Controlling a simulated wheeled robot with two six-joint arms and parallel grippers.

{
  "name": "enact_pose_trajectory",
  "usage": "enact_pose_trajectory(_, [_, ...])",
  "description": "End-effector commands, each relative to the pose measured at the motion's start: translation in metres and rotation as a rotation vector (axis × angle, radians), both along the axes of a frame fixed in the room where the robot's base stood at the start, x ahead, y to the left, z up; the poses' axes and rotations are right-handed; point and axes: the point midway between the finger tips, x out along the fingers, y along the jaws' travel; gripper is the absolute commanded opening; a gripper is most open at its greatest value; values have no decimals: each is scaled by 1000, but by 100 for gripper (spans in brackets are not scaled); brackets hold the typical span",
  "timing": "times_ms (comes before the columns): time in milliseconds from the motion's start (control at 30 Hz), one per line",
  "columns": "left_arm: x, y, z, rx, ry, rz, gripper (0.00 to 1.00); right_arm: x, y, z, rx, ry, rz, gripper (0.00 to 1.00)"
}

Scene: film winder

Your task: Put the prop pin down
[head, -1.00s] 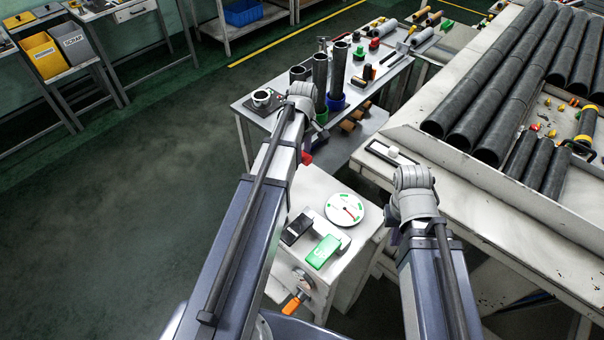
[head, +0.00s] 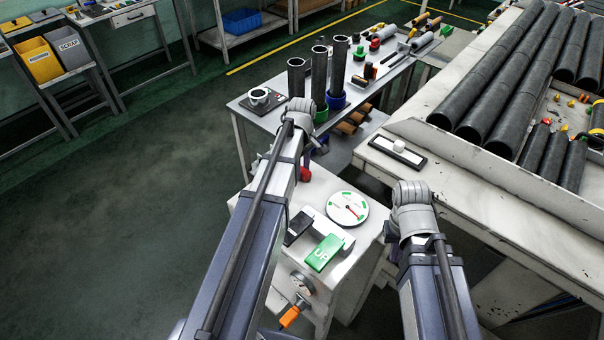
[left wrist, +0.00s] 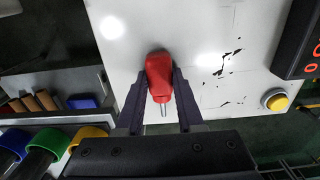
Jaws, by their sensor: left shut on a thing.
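The prop pin, seen as a red grip (left wrist: 158,72) with a thin metal end, is between the fingers of my left gripper (left wrist: 159,78) in the left wrist view. The fingers are shut on the red part, over a white surface (left wrist: 215,35). I cannot tell whether the pin touches that surface. In the head view the red grip (head: 304,174) shows beside my left wrist, at the far end of the white cabinet (head: 345,270). My right gripper (head: 392,238) is mostly hidden behind its own wrist, and its jaws do not show.
A round gauge (head: 348,207) and a green switch (head: 324,253) are on the cabinet. Behind it, a table (head: 247,108) carries upright dark tubes (head: 319,75). A bench with long dark tubes (head: 497,75) stands at the right. A yellow button (left wrist: 276,100) shows in the left wrist view.

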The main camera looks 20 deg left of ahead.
Motion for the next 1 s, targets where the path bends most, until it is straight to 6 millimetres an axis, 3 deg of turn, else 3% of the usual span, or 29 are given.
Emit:
enact_pose_trajectory(333, [0, 0, -3, 0, 0, 0, 0, 0, 0, -3, 0, 0, 0, 0])
enact_pose_trajectory(367, [0, 0, -2, 0, 0, 0, 39, 0, 0, -2, 0, 0, 0, 0])
enact_pose_trajectory(600, [0, 0, -2, 0, 0, 0, 66, 0, 0, -2, 0, 0, 0, 0])
enact_pose_trajectory(1000, [0, 0, 3, 0, 0, 0, 66, 0, 0, 3, 0, 0, 0, 0])
